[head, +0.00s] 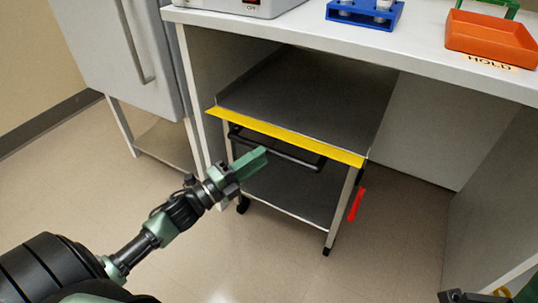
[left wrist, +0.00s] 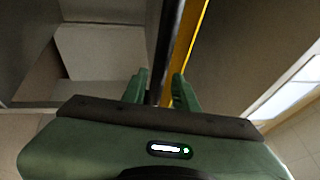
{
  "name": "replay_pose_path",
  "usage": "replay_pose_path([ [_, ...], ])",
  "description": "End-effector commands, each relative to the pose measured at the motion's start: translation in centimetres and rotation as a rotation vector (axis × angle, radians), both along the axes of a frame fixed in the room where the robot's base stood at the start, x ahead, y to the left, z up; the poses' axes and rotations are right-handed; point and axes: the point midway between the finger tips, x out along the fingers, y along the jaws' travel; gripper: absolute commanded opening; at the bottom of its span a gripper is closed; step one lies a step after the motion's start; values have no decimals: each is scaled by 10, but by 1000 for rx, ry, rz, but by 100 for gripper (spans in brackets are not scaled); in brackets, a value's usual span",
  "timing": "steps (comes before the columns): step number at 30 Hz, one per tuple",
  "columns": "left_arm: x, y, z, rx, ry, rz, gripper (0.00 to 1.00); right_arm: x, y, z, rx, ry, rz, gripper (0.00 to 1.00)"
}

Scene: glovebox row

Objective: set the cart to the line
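The cart (head: 310,100) stands under the bench, with a grey top, a yellow strip (head: 285,137) along its front edge and a lower shelf (head: 290,195). A black handle bar (head: 300,161) runs below the strip. A red lever or tag (head: 356,204) is at its right front leg. My left gripper (head: 264,155) is at the handle bar. In the left wrist view, the left gripper's fingers (left wrist: 160,90) are apart, with the dark bar (left wrist: 168,50) running between them. A dark and green part at the lower right corner seems to be my right arm, mostly cut off. I cannot make out a floor line.
The white bench (head: 420,62) above carries a blue rack (head: 364,14), an orange tray (head: 490,38) and a label reading HOLD (head: 490,62). A white cabinet (head: 110,50) stands at the left. A grey panel (head: 500,215) is at the right. The floor before the cart is clear.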

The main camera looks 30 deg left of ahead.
Motion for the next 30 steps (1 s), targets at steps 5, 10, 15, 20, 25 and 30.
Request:
replay_pose_path([
  [5, 25, -10, 4, -1, -1, 0, 29, -13, -3, -4, 21, -63, 4, 0],
  [10, 36, -15, 6, -2, 2, 1, 29, -12, -3, -7, 20, -61, 3, 0],
  [15, 38, -16, 7, -2, 4, 3, 29, -12, -3, -6, 19, -60, 3, 0],
  [20, 38, -16, 6, -2, 4, 2, 15, -12, -3, -6, 19, -60, 3, 0],
  [25, 38, -16, 6, -2, 4, 2, 0, -12, -3, -7, 19, -59, 3, 0],
  [30, 38, -16, 6, -2, 4, 2, 0, -12, -3, -7, 19, -59, 3, 0],
])
